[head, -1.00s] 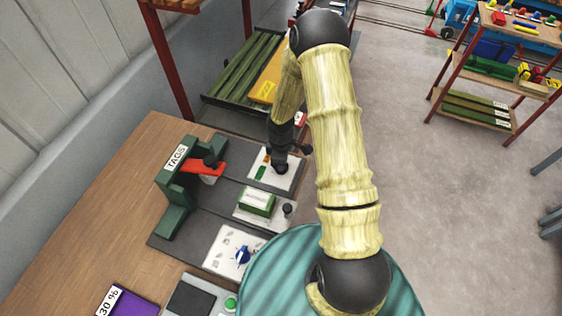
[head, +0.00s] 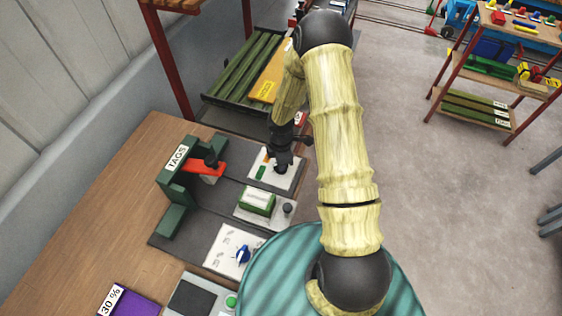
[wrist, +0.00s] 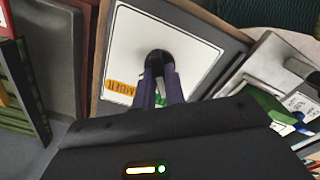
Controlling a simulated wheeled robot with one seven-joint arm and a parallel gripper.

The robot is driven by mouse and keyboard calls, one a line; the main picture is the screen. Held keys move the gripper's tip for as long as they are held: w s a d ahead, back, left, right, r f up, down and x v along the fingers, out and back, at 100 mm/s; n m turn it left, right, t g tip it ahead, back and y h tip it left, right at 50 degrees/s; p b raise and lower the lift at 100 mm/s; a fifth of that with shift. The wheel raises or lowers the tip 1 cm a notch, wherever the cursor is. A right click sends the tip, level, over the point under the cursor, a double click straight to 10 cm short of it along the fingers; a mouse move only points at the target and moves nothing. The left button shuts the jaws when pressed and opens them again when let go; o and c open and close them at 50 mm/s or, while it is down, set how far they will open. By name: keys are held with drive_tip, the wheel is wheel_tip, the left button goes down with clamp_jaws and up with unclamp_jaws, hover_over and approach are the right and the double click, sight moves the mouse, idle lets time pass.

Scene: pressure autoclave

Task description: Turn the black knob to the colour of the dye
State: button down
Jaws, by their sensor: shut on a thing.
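The black knob (wrist: 159,58) stands on a white plate (wrist: 195,55) in the wrist view. The fingers of my gripper (wrist: 160,76) are shut on it from both sides. An orange label reading AMBER (wrist: 120,88) is on the plate, left of the knob. A green mark (wrist: 160,101) shows between my fingers, partly hidden. In the head view my gripper (head: 282,164) is down on the plate (head: 289,180), with the green mark (head: 261,172) left of it. Which way the knob points is hidden. I cannot tell which thing shows the dye.
A green block (head: 257,202) with a white top and a dark knob (head: 287,208) are on the nearer panel. The green TAGS stand (head: 176,180) with a red lever is left. A purple tray (head: 135,303) lies front left.

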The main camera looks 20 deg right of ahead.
drive_tip(key=shift+w+r, duration=0.1)
drive_tip(key=c, duration=1.5)
unclamp_jaws()
drive_tip(key=shift+o, duration=0.2)
wheel_tip(320, 180, up, 17)
drive_tip(key=b, duration=0.1)
drive_tip(key=shift+r, duration=0.15)
